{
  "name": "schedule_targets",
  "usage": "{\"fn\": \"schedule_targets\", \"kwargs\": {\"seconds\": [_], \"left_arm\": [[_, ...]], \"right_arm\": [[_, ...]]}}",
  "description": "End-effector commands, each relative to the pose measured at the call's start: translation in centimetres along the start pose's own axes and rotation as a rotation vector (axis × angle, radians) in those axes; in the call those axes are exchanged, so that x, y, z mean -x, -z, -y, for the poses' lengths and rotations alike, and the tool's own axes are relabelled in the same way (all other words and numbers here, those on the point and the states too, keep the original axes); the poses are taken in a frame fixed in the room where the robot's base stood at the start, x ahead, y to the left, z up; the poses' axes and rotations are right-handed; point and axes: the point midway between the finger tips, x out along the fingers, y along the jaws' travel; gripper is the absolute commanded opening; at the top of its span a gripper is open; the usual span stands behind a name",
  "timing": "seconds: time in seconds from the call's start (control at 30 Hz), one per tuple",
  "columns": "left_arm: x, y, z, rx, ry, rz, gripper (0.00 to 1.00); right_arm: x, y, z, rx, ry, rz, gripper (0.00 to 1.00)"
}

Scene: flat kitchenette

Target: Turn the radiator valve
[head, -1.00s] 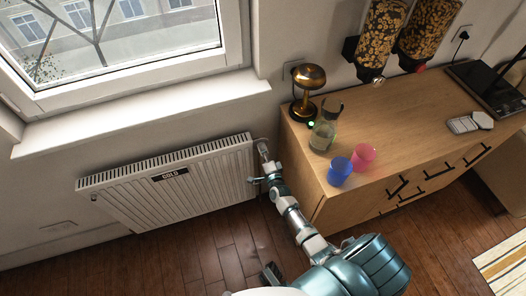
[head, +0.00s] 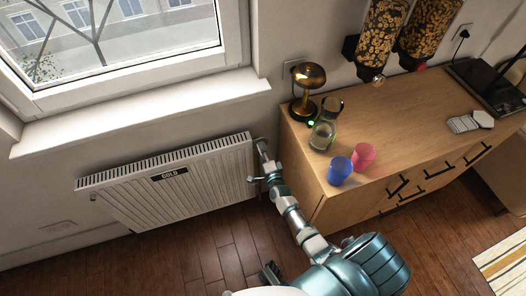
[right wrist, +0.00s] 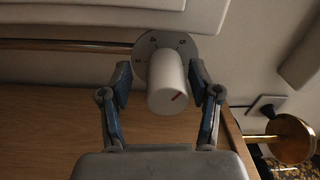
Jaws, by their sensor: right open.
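The white radiator (head: 180,183) hangs on the wall under the window, with a dark label reading "COLD". Its valve (head: 261,148) is at the upper right corner, small in the head view. In the right wrist view the valve knob (right wrist: 168,85) is a white cylinder with a reddish-brown mark on its front, in front of a grey dial plate (right wrist: 152,47) with markings. My right gripper (head: 265,166) reaches the valve. In the right wrist view the open right gripper (right wrist: 164,75) has one finger on each side of the knob, with small gaps visible.
A wooden cabinet (head: 410,120) stands close to the right of my right arm. On it are a blue cup (head: 340,170), a pink cup (head: 363,157), a glass carafe (head: 322,135) and a brass lamp (head: 308,78). The wooden floor (head: 200,250) below the radiator is clear.

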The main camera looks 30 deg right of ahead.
Motion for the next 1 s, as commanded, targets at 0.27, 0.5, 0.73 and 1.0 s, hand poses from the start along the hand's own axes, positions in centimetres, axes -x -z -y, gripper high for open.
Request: {"fn": "schedule_targets", "kwargs": {"seconds": [0.27, 0.5, 0.73, 1.0], "left_arm": [[0.1, 0.0, 0.0, 0.000, -0.001, -0.001, 0.40], [0.1, -0.1, 0.0, 0.001, -0.001, 0.001, 0.40], [0.0, -0.1, 0.0, 0.001, -0.001, 0.002, 0.40], [0.0, -0.1, 0.0, 0.001, -0.001, 0.002, 0.40]], "right_arm": [[3.0, 0.0, -0.1, -0.002, -0.001, 0.000, 0.62], [8.4, 0.0, -0.2, 0.000, -0.003, 0.000, 0.62], [11.4, 0.0, -0.3, 0.000, -0.004, 0.001, 0.62], [11.9, 0.0, -0.3, 0.000, -0.003, 0.000, 0.62]]}}
